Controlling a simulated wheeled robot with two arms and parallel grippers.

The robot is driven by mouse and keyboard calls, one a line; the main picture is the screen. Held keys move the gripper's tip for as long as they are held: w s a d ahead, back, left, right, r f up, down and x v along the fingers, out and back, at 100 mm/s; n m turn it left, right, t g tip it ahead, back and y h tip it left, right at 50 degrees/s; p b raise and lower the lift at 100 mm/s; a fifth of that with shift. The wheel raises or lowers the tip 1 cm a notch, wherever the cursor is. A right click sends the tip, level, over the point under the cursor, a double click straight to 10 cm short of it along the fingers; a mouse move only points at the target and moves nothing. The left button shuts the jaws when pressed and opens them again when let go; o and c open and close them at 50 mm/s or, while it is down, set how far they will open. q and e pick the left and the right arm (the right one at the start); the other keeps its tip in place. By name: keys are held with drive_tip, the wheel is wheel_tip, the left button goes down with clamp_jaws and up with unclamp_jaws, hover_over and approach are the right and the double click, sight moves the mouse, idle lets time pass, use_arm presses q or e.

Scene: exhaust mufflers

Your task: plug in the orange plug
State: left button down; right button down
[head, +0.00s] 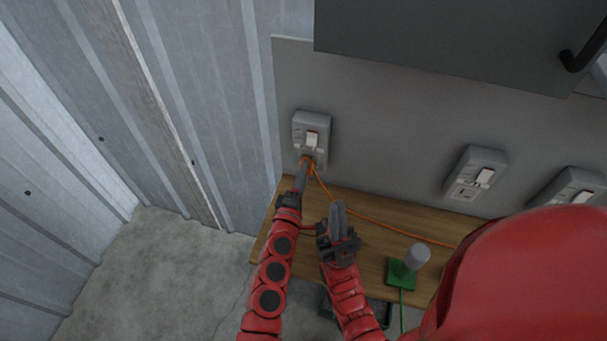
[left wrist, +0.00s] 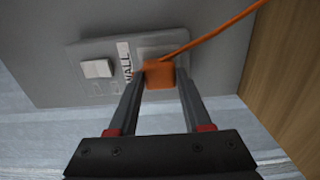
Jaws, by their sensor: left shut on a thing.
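The orange plug (left wrist: 158,75) sits between the fingertips of my left gripper (left wrist: 160,88), which is shut on it. In the head view the left gripper (head: 304,170) reaches up to the lower part of the left grey wall outlet (head: 311,127), with the orange plug (head: 308,157) at its tips. The plug is against or very close to the socket face; its prongs are hidden, so I cannot tell how deep it sits. The orange cord (head: 375,221) runs from it to the right. My right gripper (head: 338,208) is empty above the wooden bench, its fingers together.
Two more switched outlets, one in the middle (head: 475,173) and one at the right (head: 567,188), are on the grey panel. A dark cabinet (head: 440,40) hangs above. A green base with a grey cylinder (head: 417,256) stands on the wooden bench (head: 372,262). A corrugated wall is left.

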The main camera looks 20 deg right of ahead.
use_arm(q)
drive_tip(key=shift+w+d, duration=0.25)
drive_tip(key=shift+w, duration=0.15)
drive_tip(key=shift+c, duration=1.3)
unclamp_jaws()
drive_tip(key=b+v, duration=0.4)
drive_tip(key=v, duration=1.3)
drive_tip(key=shift+s+a, duration=0.2)
